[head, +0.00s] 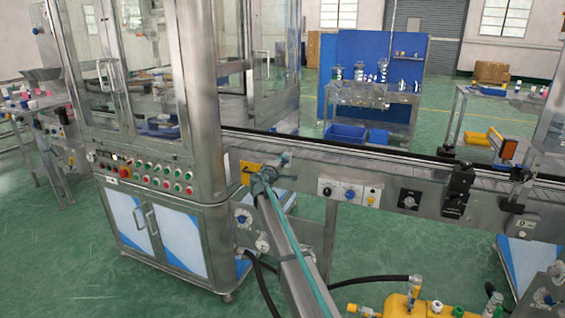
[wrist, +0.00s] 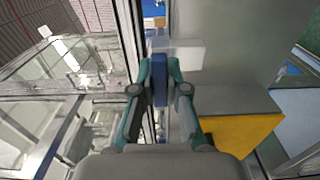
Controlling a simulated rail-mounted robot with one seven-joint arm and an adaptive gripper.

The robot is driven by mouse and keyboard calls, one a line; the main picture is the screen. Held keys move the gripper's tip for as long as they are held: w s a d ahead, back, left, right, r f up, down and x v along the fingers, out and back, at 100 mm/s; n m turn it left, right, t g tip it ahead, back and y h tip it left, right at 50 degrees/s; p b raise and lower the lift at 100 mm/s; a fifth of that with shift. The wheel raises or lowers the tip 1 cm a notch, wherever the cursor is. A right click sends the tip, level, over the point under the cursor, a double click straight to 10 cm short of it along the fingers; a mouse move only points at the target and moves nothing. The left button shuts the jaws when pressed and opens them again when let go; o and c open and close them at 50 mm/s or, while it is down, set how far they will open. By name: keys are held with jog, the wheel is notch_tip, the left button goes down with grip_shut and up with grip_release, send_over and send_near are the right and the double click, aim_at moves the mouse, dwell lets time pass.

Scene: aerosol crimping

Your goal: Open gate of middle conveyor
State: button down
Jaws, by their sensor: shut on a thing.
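The middle conveyor (head: 350,165) runs from the machine cabinet to the right in the head view. My gripper (head: 272,170) is at the conveyor's near side, close to the cabinet's corner. In the wrist view my gripper (wrist: 160,85) is shut on a blue upright piece (wrist: 160,72), which looks like the gate's handle. A pale block (wrist: 188,54) sits beside the blue piece. The gate itself is small and mostly hidden by my gripper in the head view, so I cannot tell how far open it stands.
A yellow plate (head: 250,172) is beside my gripper; a yellow surface (wrist: 238,142) also shows in the wrist view. The glass-walled cabinet (head: 140,100) stands to the left. Knobs (head: 350,192) and a black bracket (head: 458,185) line the conveyor's front to the right.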

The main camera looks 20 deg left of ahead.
jog(key=s+b, duration=0.3)
jog(key=s, duration=0.3)
jog(key=shift+s, duration=0.35)
jog(key=shift+f, duration=0.15)
jog(key=c, duration=1.2)
grip_release()
jog(key=shift+s, duration=0.15)
jog(key=shift+o, duration=0.2)
jog(key=s, duration=1.1)
jog(key=shift+s, duration=0.4)
